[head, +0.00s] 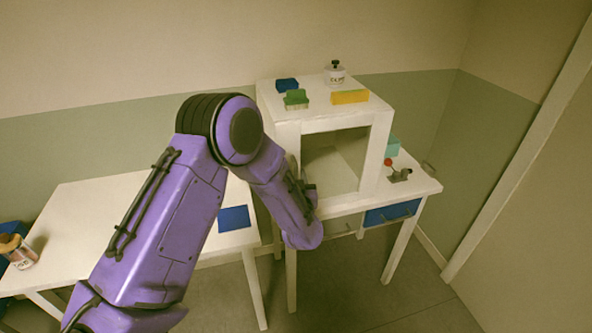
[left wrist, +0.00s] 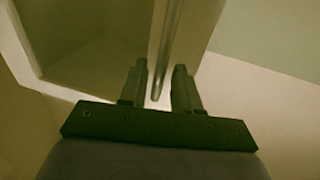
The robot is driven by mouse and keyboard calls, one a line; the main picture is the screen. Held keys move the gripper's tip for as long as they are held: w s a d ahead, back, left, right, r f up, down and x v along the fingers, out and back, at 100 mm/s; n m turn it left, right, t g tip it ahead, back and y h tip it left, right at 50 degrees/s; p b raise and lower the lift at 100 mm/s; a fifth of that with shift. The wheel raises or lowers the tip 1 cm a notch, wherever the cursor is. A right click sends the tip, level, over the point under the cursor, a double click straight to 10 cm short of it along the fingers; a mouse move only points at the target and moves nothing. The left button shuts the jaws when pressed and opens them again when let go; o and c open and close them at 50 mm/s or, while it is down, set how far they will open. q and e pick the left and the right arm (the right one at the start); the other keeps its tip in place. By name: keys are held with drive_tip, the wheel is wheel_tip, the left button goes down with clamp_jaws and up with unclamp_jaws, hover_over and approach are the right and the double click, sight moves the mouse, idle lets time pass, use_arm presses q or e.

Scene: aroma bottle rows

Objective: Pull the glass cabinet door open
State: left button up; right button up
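The white cabinet (head: 285,133) stands on a white table, and its front shows a framed pane or opening (head: 335,162). I cannot tell from the head view whether the glass door is shut. My left arm reaches to the cabinet's front left edge and covers it; its gripper is mostly hidden there. In the left wrist view, a slim grey bar handle (left wrist: 167,50) runs along a pale frame edge. My left gripper (left wrist: 159,84) is open, with the handle's lower end between its fingers and gaps visible. My right gripper is out of view.
A yellow block (head: 350,97), a green brush-like item (head: 296,99), a blue block (head: 287,85) and a glass jar (head: 334,75) sit on the cabinet top. Another white table (head: 90,207) is at left.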

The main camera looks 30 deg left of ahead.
use_arm(q)
drive_tip(key=shift+w+a, duration=0.45)
drive_tip(key=shift+w, duration=0.15)
clamp_jaws()
drive_tip(key=shift+s+d, duration=0.1)
